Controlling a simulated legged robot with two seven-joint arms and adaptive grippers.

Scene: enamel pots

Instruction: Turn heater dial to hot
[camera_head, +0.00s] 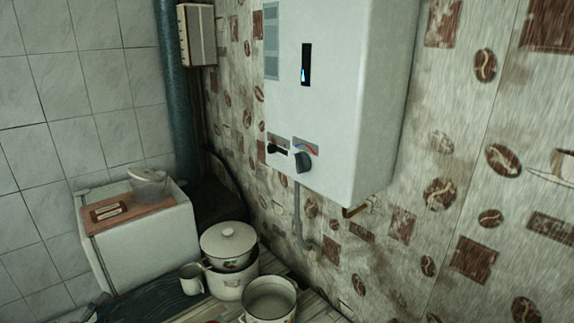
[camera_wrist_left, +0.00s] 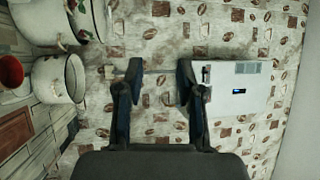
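A white wall heater (camera_head: 340,90) hangs on the patterned wall in the head view. Its dial (camera_head: 303,161) is a dark knob under a blue-to-red arc, low on the front face. A second dark knob (camera_head: 277,148) sits to its left. In the left wrist view the heater (camera_wrist_left: 250,82) lies sideways on the right, beyond my fingers. My left gripper (camera_wrist_left: 160,72) is open, with its two dark fingers apart and nothing between them. It appears well short of the heater, touching nothing. The right finger partly covers the heater's knob end there. My right gripper is not in view.
A lidded pot (camera_head: 229,240), an open pot (camera_head: 268,299) and a mug (camera_head: 191,279) stand low beneath the heater. A white cabinet with a wooden board (camera_head: 128,213) is at left. A pipe (camera_head: 298,215) runs below the heater. The space before the heater's front looks clear.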

